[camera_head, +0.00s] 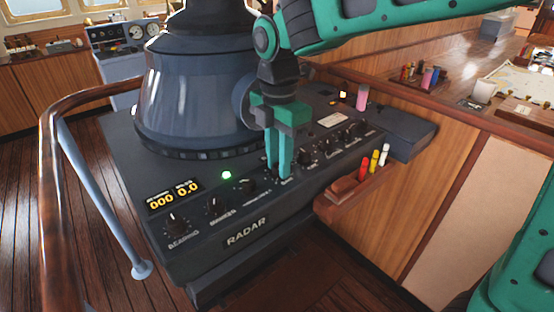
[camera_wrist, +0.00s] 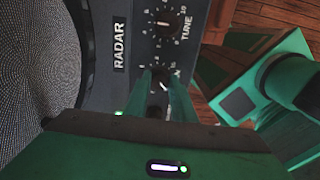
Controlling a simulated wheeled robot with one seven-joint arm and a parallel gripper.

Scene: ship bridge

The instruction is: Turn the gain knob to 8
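The radar console (camera_head: 245,215) has a row of black knobs along its sloping front panel. My gripper (camera_head: 279,174) points down at a knob near the middle of the row, with its two green fingers close together. In the wrist view, the dark gain knob (camera_wrist: 157,97) with a white pointer mark sits between my fingers. The fingers appear closed on its sides. They hide its scale and most of its label, so I cannot read its setting. The TUNE knob (camera_wrist: 165,21) with its white scale is clear of my gripper.
The large radar hood (camera_head: 197,90) rises close behind my gripper. BEARING (camera_head: 176,222) and MARKER (camera_head: 213,207) knobs are at the left. A green light (camera_head: 227,175) glows on the panel. A wooden holder with markers (camera_head: 345,190) juts out at the right. A rail (camera_head: 62,115) borders the left.

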